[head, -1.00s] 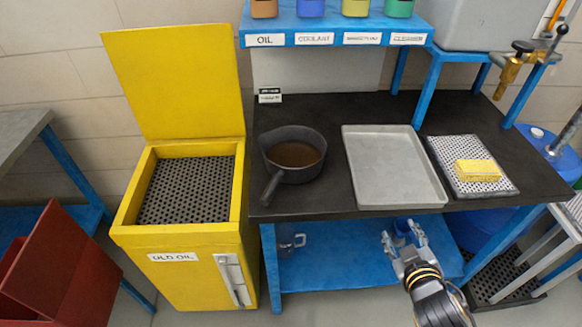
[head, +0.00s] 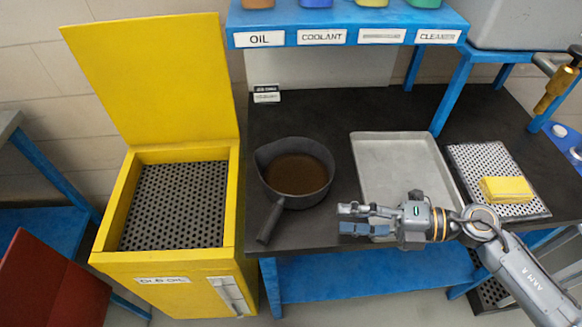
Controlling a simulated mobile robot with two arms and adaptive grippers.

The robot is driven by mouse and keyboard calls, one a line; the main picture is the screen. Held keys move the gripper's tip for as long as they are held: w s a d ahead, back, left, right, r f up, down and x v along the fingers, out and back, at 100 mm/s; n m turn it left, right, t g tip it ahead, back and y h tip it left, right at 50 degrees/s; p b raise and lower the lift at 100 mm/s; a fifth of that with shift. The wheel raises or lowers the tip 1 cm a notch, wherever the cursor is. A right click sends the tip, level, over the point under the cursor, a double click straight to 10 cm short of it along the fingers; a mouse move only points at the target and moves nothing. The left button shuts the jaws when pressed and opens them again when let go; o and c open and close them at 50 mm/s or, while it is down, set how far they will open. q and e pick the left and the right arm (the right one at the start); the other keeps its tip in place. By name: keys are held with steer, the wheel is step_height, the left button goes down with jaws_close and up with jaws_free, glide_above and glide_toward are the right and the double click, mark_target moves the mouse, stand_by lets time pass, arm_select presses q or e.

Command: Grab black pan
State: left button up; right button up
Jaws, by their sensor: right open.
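The black pan (head: 308,178) stands upright on the black worktop, left of the metal tray, with brown liquid in it. Its handle (head: 269,222) points toward the front left, to the worktop's front edge. My right gripper (head: 352,219) is open and empty, with its fingers pointing left. In the picture it lies to the right of the pan handle, below the bowl, apart from both. My left gripper is not in view.
A grey metal tray (head: 400,150) lies right of the pan. A yellow sponge (head: 506,189) rests on a perforated plate (head: 470,160) farther right. An open yellow old-oil bin (head: 112,205) stands left of the bench. A blue shelf (head: 345,22) with labelled containers is behind.

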steer(key=p, duration=0.2)
glide_toward(279, 216)
steer(key=shift+w+a+f, duration=0.1)
steer(key=shift+a+f, duration=0.15)
steer(key=shift+a, duration=0.2)
steer(key=shift+a+f, duration=0.25)
steer(key=shift+a, duration=0.25)
steer(key=x, duration=0.2)
steer(key=shift+w+a+r+p, duration=0.1)
steer(key=shift+w+a+p, duration=0.1)
steer(key=shift+a+p, duration=0.15)
steer(key=p+x, duration=0.1)
steer(key=x, duration=0.2)
steer(key=shift+w+a, duration=0.2)
steer(key=shift+a, duration=0.25)
steer(key=c, duration=0.9)
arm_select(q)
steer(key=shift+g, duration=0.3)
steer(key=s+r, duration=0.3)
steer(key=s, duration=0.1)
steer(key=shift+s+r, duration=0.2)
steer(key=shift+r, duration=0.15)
arm_select(e)
jaws_close()
